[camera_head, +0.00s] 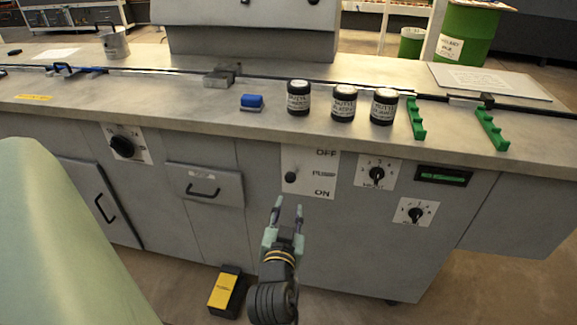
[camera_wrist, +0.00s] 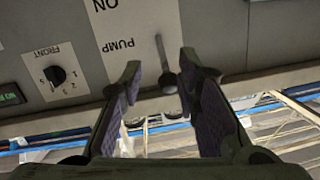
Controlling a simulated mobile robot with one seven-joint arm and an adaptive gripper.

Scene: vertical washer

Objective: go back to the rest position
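My gripper (camera_head: 288,206) is in front of the grey machine's front face, just below the pump panel (camera_head: 318,158). Its two fingers are apart with nothing held between them. In the wrist view my gripper (camera_wrist: 160,75) is also open. The pump switch (camera_head: 291,177), a small dark knob on the white panel, lies above the fingertips in the head view. In the wrist view the switch's lever and knob (camera_wrist: 168,83) appear between the fingers, with no clear contact. No rest position is marked in the frames.
A drawer (camera_head: 204,185) with a handle is left of my gripper. Dials (camera_head: 377,174) are on the right. Several black jars (camera_head: 343,104) stand on the top. A yellow and black box (camera_head: 226,291) is on the floor. The floor before the machine looks clear at right.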

